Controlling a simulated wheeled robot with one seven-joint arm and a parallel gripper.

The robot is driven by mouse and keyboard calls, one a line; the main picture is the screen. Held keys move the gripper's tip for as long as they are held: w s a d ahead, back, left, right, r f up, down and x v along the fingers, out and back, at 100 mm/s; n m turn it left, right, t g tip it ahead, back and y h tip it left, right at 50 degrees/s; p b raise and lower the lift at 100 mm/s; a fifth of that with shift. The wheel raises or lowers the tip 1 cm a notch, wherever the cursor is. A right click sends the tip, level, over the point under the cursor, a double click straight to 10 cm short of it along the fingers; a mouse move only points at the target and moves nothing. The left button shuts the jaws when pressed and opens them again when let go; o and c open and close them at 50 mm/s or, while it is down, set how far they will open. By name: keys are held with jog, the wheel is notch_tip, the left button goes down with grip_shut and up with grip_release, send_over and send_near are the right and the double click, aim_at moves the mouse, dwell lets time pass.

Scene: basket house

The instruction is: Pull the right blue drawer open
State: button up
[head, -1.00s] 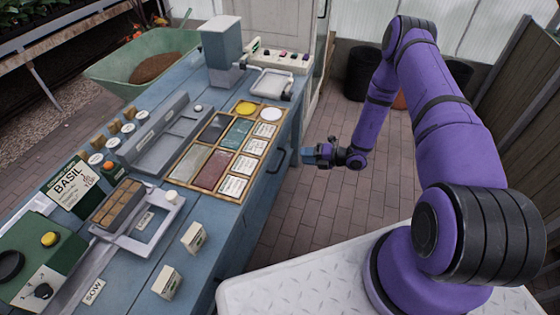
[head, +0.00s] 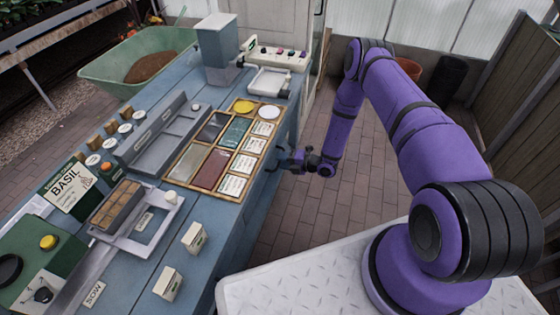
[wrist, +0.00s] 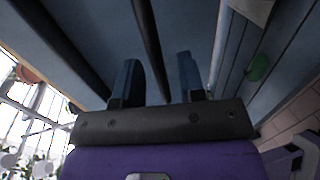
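The blue workbench (head: 232,222) runs along the left of the head view. The right blue drawer's front is on the bench side facing my arm, seen at a steep angle. Its dark handle (head: 271,167) shows partly beside my gripper (head: 291,158). In the wrist view the dark handle bar (wrist: 148,45) stands between the two blue fingers of my gripper (wrist: 158,82), with gaps on both sides. The fingers are apart, around or just in front of the bar; the exact depth is unclear. The drawer looks closed.
On the bench top are a wooden tray of tiles (head: 222,150), a grey trough (head: 160,140) and two small white boxes (head: 194,238). Brick floor (head: 310,205) to the right of the bench is clear.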

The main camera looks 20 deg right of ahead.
jog(key=shift+w+a+f, duration=0.1)
jog(key=shift+w+a, duration=0.2)
jog(key=shift+a, duration=0.15)
grip_shut()
jog(key=f+v, duration=0.3)
jog(key=v, duration=1.4)
jog(key=s+d+f+v, duration=0.1)
jog(key=f+v, duration=0.3)
jog(key=v, duration=1.3)
jog(key=shift+d+f, duration=0.1)
grip_release()
